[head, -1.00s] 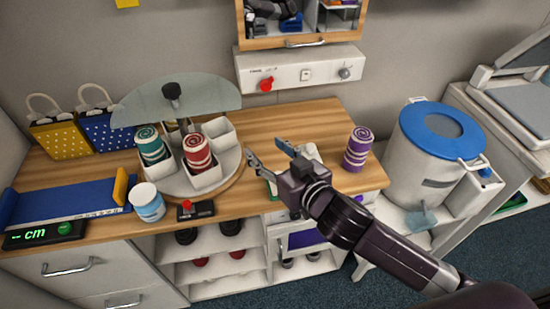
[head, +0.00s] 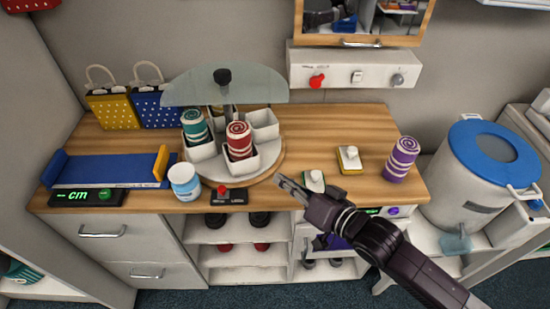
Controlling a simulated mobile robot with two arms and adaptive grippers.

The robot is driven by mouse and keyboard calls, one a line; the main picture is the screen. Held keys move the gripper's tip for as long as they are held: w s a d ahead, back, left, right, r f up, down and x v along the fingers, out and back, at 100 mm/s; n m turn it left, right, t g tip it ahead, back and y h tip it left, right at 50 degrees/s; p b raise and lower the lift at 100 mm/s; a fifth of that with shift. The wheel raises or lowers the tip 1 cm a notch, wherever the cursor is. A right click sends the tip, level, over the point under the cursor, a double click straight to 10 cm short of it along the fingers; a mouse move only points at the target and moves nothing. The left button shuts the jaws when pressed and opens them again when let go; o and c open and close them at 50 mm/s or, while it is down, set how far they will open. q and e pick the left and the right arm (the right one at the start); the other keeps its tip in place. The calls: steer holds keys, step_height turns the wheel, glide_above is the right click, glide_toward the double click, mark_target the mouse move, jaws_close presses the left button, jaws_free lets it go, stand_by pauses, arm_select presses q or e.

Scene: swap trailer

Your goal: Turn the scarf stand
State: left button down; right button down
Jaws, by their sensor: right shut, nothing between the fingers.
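The scarf stand (head: 275,165) is a round turntable with white square compartments on the wooden counter, under a half-round glass shield with a black knob. A teal rolled scarf (head: 194,126) stands in a left compartment and a red one (head: 239,141) in the front compartment. The compartment at the right (head: 264,124) looks empty. A purple rolled scarf (head: 401,159) stands on the counter at the right. My right gripper (head: 280,181) is shut and empty, its tips at the stand's front right edge; I cannot tell whether they touch it. My left gripper is out of view.
A small black box with a red button (head: 222,191) and a white-blue jar (head: 185,182) sit before the stand. A measuring tray (head: 110,170) lies left. A blue-lidded bin (head: 490,160) stands far right.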

steer(key=shift+s+f+m+y, duration=0.1)
steer(key=shift+f+m+y, duration=0.5)
steer(key=shift+m, duration=0.6)
steer(key=w+d+m+t, duration=0.1)
steer(key=d+m, duration=0.1)
steer(key=w+d+m+t, duration=0.1)
steer(key=d+m, duration=0.1)
steer(key=m, duration=0.1)
steer(key=w+d+f+m+t, duration=0.1)
steer(key=d+m, duration=0.1)
steer(key=m, duration=0.1)
steer(key=shift+b, duration=0.35)
steer(key=shift+w+m+h, duration=0.1)
steer(key=shift+m+h, duration=0.2)
steer(key=shift+m, duration=0.1)
steer(key=x, duration=0.3)
steer(key=p+x, duration=0.1)
steer(key=x, duration=0.2)
steer(key=p+x, duration=0.1)
steer(key=x, duration=0.2)
steer(key=shift+w+a+r, duration=0.2)
steer(key=shift+w+r, duration=0.05)
steer(key=shift+w, duration=0.1)
steer(key=a+p, duration=0.1)
steer(key=s+a+p, duration=0.1)
steer(key=a, duration=0.1)
steer(key=shift+s+a+f, duration=0.1)
steer(key=shift+s+a, duration=0.2)
steer(key=shift+a, duration=0.1)
